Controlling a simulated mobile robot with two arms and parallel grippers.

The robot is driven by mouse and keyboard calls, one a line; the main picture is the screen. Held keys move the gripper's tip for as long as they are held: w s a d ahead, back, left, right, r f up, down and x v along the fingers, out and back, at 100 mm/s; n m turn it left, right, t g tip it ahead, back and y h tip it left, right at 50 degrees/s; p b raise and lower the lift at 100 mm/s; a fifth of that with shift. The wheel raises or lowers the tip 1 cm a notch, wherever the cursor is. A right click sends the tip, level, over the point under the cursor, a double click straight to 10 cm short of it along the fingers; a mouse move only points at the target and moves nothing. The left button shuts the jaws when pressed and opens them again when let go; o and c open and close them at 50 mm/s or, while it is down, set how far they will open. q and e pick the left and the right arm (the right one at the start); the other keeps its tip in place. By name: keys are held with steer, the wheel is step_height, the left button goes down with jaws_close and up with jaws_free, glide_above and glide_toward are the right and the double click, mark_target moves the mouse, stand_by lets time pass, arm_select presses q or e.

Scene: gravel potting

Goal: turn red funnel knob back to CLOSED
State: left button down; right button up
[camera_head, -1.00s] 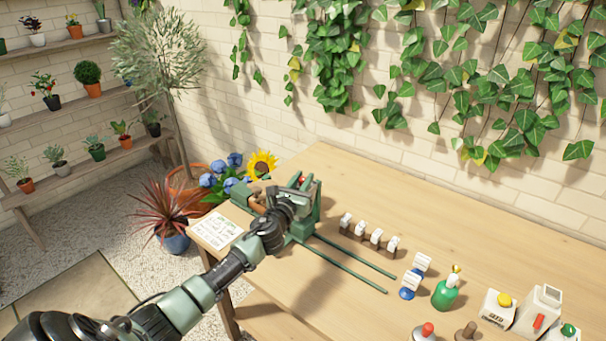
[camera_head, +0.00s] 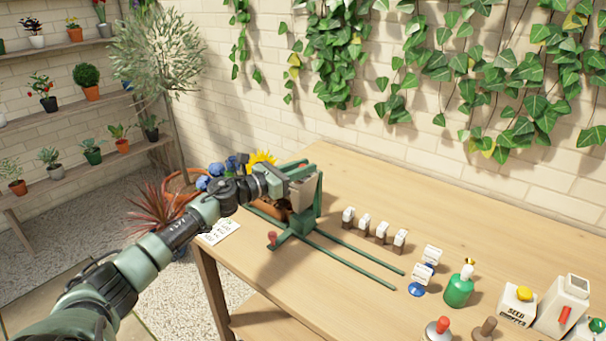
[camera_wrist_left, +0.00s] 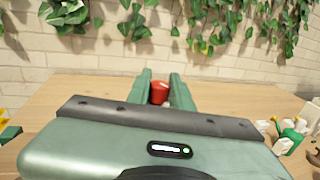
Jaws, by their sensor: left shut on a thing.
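The red funnel knob (camera_wrist_left: 159,92) shows in the left wrist view between the two green fingers of my left gripper (camera_wrist_left: 161,78). The fingers are shut on it. In the head view my left arm reaches from the left to the green stand (camera_head: 319,195) on the table, and the gripper hides the held knob there. A pale grey, funnel-like body (camera_head: 304,192) shows at the stand. The CLOSED marking cannot be read in either view. My right gripper is not in view.
A small red handle (camera_head: 272,238) sits low at the stand's front. Two green rails (camera_head: 350,259) run right across the table (camera_head: 430,190). Several small labelled blocks (camera_head: 364,224), a green bottle (camera_head: 459,287) and a white seed container (camera_head: 517,303) stand to the right. The back of the table is clear.

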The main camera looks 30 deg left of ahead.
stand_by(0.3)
arm_select(q)
steer(key=c, duration=1.3)
jaws_free()
steer(key=shift+o, duration=0.2)
steer(key=shift+s+a, duration=0.1)
steer(key=shift+s+a+f, duration=0.1)
steer(key=shift+s, duration=0.15)
steer(key=b+v, duration=0.2)
steer(key=v, duration=0.5)
